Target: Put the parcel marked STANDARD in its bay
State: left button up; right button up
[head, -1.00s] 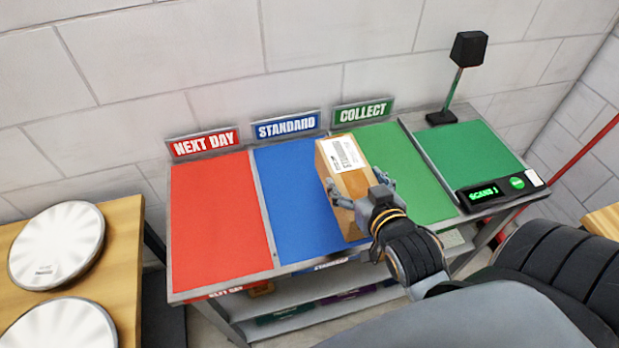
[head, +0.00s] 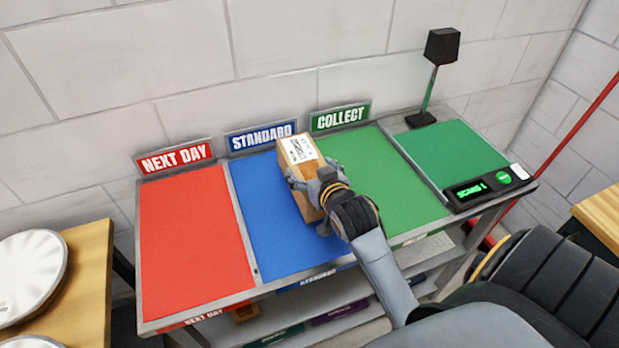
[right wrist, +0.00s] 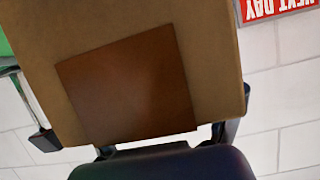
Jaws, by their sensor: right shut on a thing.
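A brown cardboard parcel (head: 297,150) with a white label on top is held in my right gripper (head: 307,182), whose fingers are closed around its sides. The label is too small to read surely. The parcel is over the right part of the blue STANDARD bay (head: 262,222), near the border with the green COLLECT bay (head: 385,185). I cannot tell whether it touches the surface. In the right wrist view the parcel (right wrist: 210,60) fills the frame, with a darker brown patch on its face. My left gripper is not in view.
The red NEXT DAY bay (head: 190,240) is empty at the left. A scanner display (head: 485,187) and a black lamp-like post (head: 440,48) stand by the green pad (head: 450,150) at right. A wooden table (head: 92,290) with white round drums (head: 30,270) is at far left.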

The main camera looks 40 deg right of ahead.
jog(key=shift+w+f, duration=0.2)
jog(key=shift+w, duration=0.05)
jog(key=shift+d+f, duration=0.1)
jog(key=shift+f, duration=1.5)
jog(key=o, duration=1.7)
jog(key=shift+f, duration=0.25)
jog(key=shift+c, duration=0.2)
jog(key=shift+r, duration=0.25)
jog(key=shift+s, duration=0.35)
jog(key=b+v, duration=0.1)
jog(key=v, duration=1)
jog(key=shift+b, duration=0.35)
